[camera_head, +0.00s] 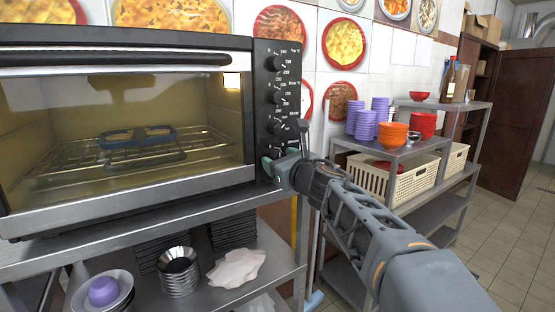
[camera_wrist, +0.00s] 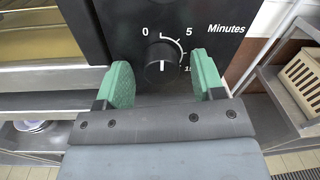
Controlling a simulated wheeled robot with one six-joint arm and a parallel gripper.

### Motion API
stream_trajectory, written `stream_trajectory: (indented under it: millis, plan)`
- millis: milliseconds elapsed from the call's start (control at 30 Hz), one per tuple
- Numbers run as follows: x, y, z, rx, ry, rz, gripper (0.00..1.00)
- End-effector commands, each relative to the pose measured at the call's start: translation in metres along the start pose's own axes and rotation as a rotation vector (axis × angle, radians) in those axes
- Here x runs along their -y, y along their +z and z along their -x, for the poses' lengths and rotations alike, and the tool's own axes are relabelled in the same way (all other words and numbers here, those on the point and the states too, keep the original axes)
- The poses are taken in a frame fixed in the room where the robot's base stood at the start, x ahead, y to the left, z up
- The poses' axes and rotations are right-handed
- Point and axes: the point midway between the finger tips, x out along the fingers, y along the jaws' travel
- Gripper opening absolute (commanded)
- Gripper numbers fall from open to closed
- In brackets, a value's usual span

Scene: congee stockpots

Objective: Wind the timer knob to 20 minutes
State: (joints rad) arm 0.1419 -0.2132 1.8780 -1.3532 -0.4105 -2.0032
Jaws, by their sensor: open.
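The timer knob (camera_wrist: 162,62) is a round black knob with a white pointer line, low on the oven's black control panel (camera_wrist: 223,20). In the wrist view its scale shows 0, 5, a partly hidden number and "Minutes". The pointer line runs vertically; which end is the pointer I cannot tell. My gripper (camera_wrist: 163,82) is open, its green fingers on either side of the knob with gaps, not touching it. In the head view my gripper (camera_head: 275,170) is at the lower part of the panel and hides the timer knob. The oven (camera_head: 130,190) is closed.
A blue-handled object (camera_head: 137,136) lies on the rack inside the oven. The shelf below (camera_head: 200,292) holds bowls and dark stacked trays. To the right a metal shelf (camera_head: 400,150) carries stacked purple and orange bowls and wicker baskets (camera_head: 400,184). Open floor lies at far right.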

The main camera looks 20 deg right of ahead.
Motion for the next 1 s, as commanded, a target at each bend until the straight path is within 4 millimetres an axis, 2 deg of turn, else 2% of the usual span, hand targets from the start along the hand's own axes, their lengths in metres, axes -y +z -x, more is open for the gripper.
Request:
stream_trajectory:
  millis: [300,800,1000]
  plan:
    - [0.0010,-0.0001,-0.0003,0.000,-0.003,0.000,0.61]
    - [-0.0003,0.0003,-0.0006,0.001,0.001,0.000,0.14]
    - [-0.0002,0.0008,-0.0005,0.000,0.001,-0.015,0.13]
